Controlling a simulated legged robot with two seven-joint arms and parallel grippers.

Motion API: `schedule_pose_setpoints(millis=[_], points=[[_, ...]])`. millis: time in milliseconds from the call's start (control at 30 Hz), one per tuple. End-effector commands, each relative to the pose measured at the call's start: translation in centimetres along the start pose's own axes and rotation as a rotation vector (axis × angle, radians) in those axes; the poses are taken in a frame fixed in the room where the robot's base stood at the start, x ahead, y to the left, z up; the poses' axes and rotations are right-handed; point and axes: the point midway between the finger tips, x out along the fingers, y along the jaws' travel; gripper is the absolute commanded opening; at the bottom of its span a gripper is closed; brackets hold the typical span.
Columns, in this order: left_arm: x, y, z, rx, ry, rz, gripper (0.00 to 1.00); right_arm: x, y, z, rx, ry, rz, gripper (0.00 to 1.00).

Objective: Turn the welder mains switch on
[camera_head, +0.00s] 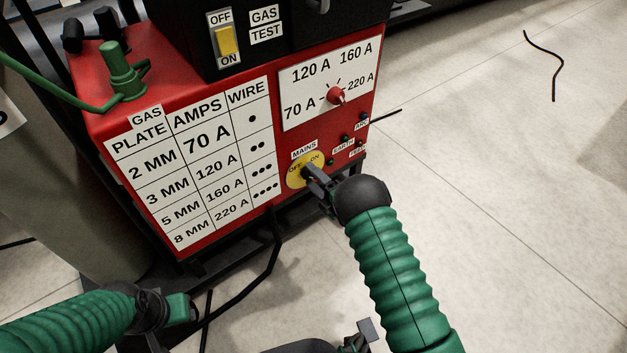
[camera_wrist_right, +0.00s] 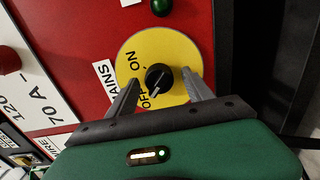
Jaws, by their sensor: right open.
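The mains switch is a round yellow plate (camera_head: 294,178) low on the front of the red welder, marked OFF and ON. In the right wrist view the yellow plate (camera_wrist_right: 127,75) carries a black knob (camera_wrist_right: 158,80) whose white mark points toward OFF. My right gripper (camera_head: 314,180) is at the switch. In its wrist view the open fingers (camera_wrist_right: 161,78) stand on either side of the knob, with gaps visible; depth to the plate is unclear. My left gripper (camera_head: 188,308) is low at the left, away from the switch; its jaws are not clear.
The red welder (camera_head: 95,140) has a red amps dial (camera_head: 336,95), small sockets or lamps right of the switch, and a green gas fitting (camera_head: 123,72) on top. A black unit with a yellow gas-test switch (camera_head: 226,41) sits above. Floor to the right is mostly clear.

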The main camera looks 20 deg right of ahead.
Motion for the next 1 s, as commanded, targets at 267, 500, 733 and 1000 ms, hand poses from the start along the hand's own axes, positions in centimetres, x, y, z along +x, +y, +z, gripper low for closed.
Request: schedule_pose_setpoints(millis=[267, 500, 733, 1000], points=[[0.0, 0.0, 0.0, 0.0, 0.0, 0.0, 0.36, -0.1, 0.0, 0.0, 0.0, 0.0, -0.001, 0.34], [0.0, 0.0, 0.0, 0.0, 0.0, 0.0, 0.36, -0.1, -0.1, 0.0, 0.0, 0.0, -0.002, 0.02], [-0.1, 0.0, 0.0, 0.0, 0.0, 0.0, 0.36, -0.1, -0.1, 0.0, 0.011, -0.001, -0.004, 0.0], [-1.1, 0.0, -0.3, 0.0, 0.0, 0.0, 0.36, -0.2, 0.0, 0.1, 0.109, -0.002, -0.006, 0.0]])
